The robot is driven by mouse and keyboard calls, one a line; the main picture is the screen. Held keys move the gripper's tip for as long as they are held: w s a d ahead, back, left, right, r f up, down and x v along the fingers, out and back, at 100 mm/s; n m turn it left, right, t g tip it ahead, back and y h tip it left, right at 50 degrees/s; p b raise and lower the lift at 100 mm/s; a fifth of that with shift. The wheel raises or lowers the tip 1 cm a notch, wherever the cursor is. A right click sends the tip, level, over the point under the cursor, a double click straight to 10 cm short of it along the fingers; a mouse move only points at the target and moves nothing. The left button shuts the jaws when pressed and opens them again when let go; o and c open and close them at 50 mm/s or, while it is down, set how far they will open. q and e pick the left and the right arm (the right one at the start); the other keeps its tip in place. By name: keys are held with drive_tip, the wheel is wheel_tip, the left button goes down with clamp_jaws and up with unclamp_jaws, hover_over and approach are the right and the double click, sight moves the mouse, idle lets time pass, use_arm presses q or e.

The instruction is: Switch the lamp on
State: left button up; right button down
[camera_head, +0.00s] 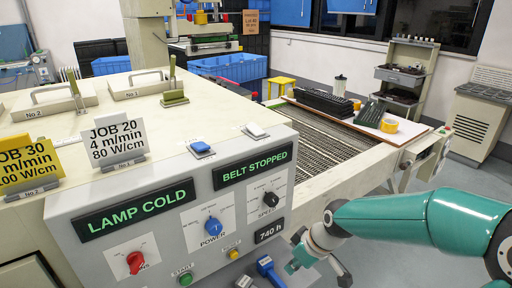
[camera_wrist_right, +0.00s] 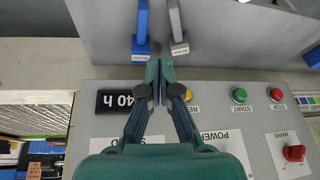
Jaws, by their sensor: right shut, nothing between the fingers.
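The control panel's left display (camera_head: 138,207) reads LAMP COLD in green. The green START button (camera_head: 186,279) sits low on the panel; it also shows in the wrist view (camera_wrist_right: 239,95) beside the red STOP button (camera_wrist_right: 276,95). The red MAINS rotary switch (camera_head: 135,262) is at the panel's lower left. The blue POWER knob (camera_head: 213,226) is mid-panel. My right gripper (camera_wrist_right: 160,62) is shut and empty, in front of the panel's lower edge. Its tips appear near a blue lever (camera_wrist_right: 141,28) and a grey lever (camera_wrist_right: 179,28); contact cannot be told. My left gripper is not in view.
The other display (camera_head: 252,167) reads BELT STOPPED. A yellow RESET button (camera_head: 233,254) and the 740 h counter (camera_head: 269,230) lie near my right gripper. Job cards (camera_head: 113,141) stand at the left on the machine top. The conveyor belt (camera_head: 325,138) runs behind the panel.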

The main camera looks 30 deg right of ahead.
drive_tip(key=w+d+r+t+p, duration=0.1)
drive_tip(key=w+r, duration=0.3)
drive_tip(key=r, duration=0.9)
drive_tip(key=w+r+m+t+p, duration=0.1)
drive_tip(key=w+r+t+p, duration=0.2)
drive_tip(key=r, duration=1)
drive_tip(key=w+d+r+m+t+p, duration=0.1)
drive_tip(key=w+r+t, duration=0.2)
drive_tip(key=r, duration=1)
drive_tip(key=shift+w+d+r+h+p, duration=0.35)
drive_tip(key=shift+w+h+p, duration=0.05)
drive_tip(key=shift+w, duration=0.85)
